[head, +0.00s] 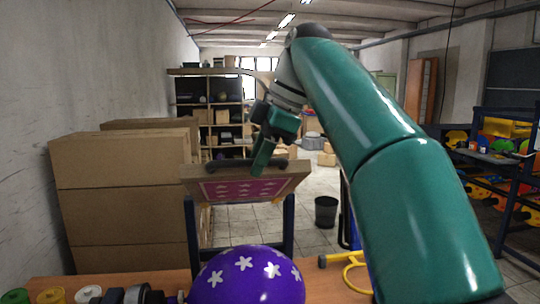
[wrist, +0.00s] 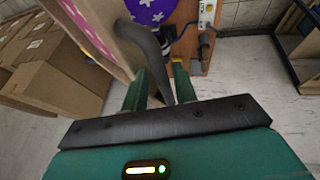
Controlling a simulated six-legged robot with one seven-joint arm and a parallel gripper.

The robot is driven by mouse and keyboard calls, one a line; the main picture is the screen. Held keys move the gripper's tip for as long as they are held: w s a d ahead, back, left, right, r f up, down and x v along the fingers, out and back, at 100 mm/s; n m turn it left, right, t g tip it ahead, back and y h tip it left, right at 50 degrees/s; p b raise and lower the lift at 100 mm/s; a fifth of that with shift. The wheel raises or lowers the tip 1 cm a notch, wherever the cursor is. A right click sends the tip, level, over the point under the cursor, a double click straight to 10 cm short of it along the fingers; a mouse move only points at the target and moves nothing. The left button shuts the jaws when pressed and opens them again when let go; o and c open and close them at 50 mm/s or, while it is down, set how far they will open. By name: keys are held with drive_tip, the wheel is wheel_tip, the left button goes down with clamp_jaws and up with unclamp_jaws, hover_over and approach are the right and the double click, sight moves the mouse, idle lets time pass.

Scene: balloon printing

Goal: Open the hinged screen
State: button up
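The hinged screen (head: 240,190) is a wooden frame with a pink, white-starred panel, tilted on dark blue posts in the head view. Its pink face also shows at the upper left of the wrist view (wrist: 88,28). A dark curved handle (head: 228,165) runs along its upper edge; in the wrist view the handle (wrist: 148,48) passes between my fingers. My gripper (head: 262,158) is at this handle. The fingertips' contact is partly hidden.
A purple balloon with white flowers (head: 247,277) is on the wooden table (head: 325,288) in front of the screen. Stacked cardboard boxes (head: 125,190) stand at the left. A black bin (head: 326,211) is on the floor behind. A blue rack (head: 500,190) stands at the right.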

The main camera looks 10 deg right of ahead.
drive_tip(key=shift+w+d+r, duration=0.15)
drive_tip(key=shift+r, duration=0.15)
drive_tip(key=shift+v, duration=1.15)
drive_tip(key=s+d, duration=0.5)
drive_tip(key=d, duration=0.5)
drive_tip(key=shift+s+d, duration=0.2)
drive_tip(key=shift+d, duration=0.15)
drive_tip(key=shift+s, duration=0.1)
drive_tip(key=shift+c, duration=0.5)
